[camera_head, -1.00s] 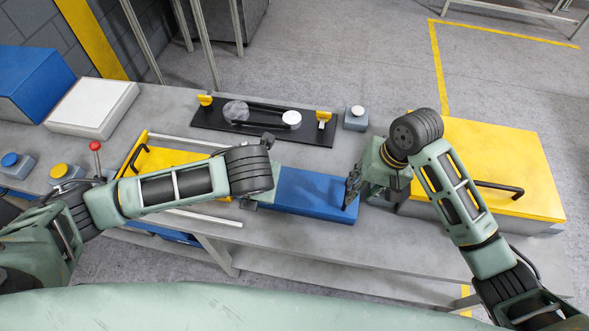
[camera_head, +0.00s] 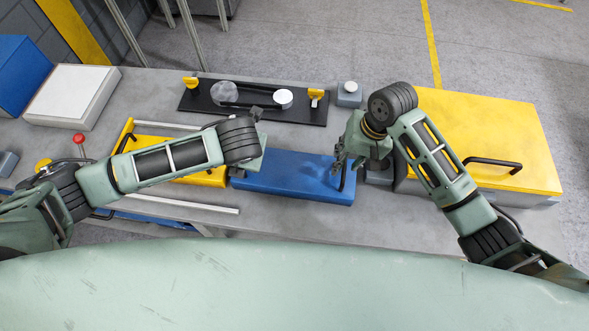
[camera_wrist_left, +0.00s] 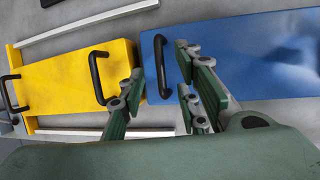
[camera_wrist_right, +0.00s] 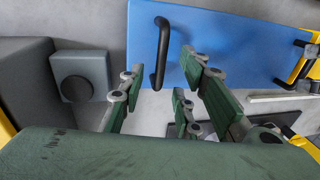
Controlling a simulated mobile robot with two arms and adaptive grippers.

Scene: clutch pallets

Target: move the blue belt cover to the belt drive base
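The blue belt cover (camera_head: 295,178) lies flat on the table in front of me, with a black handle at each end. The belt drive base (camera_head: 205,101), a black plate with two pulleys, a belt and yellow end brackets, lies behind it. My left gripper (camera_wrist_left: 163,88) is open, and the cover's left handle (camera_wrist_left: 160,66) shows beyond the gap between its fingers. My right gripper (camera_wrist_right: 163,88) is open near the cover's right end, with the right handle (camera_wrist_right: 162,52) beyond its finger gap. Neither gripper visibly grasps a handle. The left fingers are mostly hidden in the head view.
A yellow cover (camera_wrist_left: 75,75) with handles lies between light rails left of the blue one. A large yellow-topped box (camera_head: 500,140) stands right. A red-knobbed lever (camera_head: 79,140) stands left. Bare table separates cover and base.

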